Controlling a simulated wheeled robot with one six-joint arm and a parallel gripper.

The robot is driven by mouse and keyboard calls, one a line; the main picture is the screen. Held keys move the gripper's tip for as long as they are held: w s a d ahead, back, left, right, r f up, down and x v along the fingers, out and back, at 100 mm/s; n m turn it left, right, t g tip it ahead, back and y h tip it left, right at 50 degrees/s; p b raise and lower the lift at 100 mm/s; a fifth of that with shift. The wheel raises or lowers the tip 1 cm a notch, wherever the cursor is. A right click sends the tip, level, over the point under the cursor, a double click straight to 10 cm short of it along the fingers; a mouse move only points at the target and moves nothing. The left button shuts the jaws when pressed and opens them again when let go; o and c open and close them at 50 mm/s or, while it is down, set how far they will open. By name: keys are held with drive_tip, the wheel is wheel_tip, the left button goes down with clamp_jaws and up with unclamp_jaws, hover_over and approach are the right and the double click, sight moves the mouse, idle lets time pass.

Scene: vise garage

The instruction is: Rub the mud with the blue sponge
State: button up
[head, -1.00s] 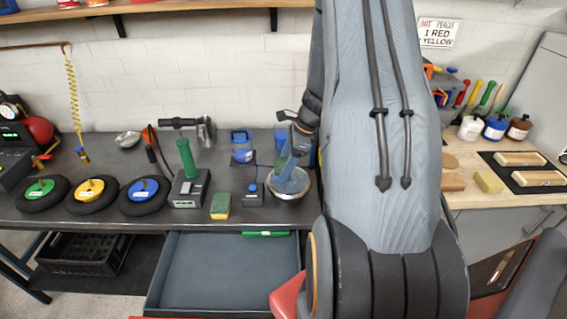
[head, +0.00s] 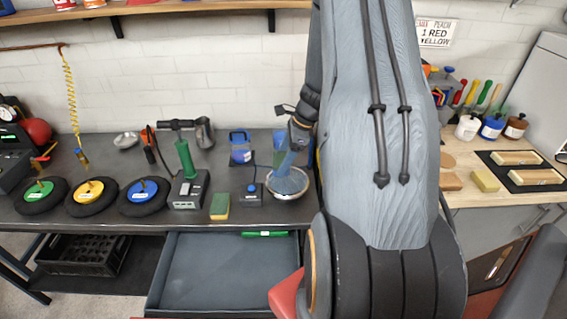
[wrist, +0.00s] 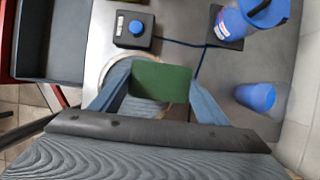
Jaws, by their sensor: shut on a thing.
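My gripper (wrist: 155,88) is shut on a block with a dark green top (wrist: 160,80), shaped like a sponge. Its sides and underside are hidden, so I cannot see any blue on it. The two blue-grey fingers press on its left and right ends. It is over or in a metal bowl (wrist: 106,62), which holds something rippled and bluish. In the head view my gripper (head: 287,158) points down into this bowl (head: 298,195) at the bench's front edge. I cannot make out any mud.
A green-and-yellow sponge (head: 220,207) and a small box with a blue button (head: 251,194) stand left of the bowl. A blue-lidded container (head: 240,149) and a blue cup (wrist: 256,97) are behind. An open drawer (head: 220,270) juts out below the bench.

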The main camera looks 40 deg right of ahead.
drive_tip(key=shift+s+r+p, duration=0.2)
drive_tip(key=shift+r+p, duration=0.1)
drive_tip(key=shift+r, duration=0.3)
drive_tip(key=shift+d+r+p, duration=0.15)
drive_tip(key=shift+r+p, duration=0.1)
drive_tip(key=shift+p, duration=0.05)
drive_tip(key=shift+r+p, duration=1.3)
drive_tip(key=shift+r, duration=0.85)
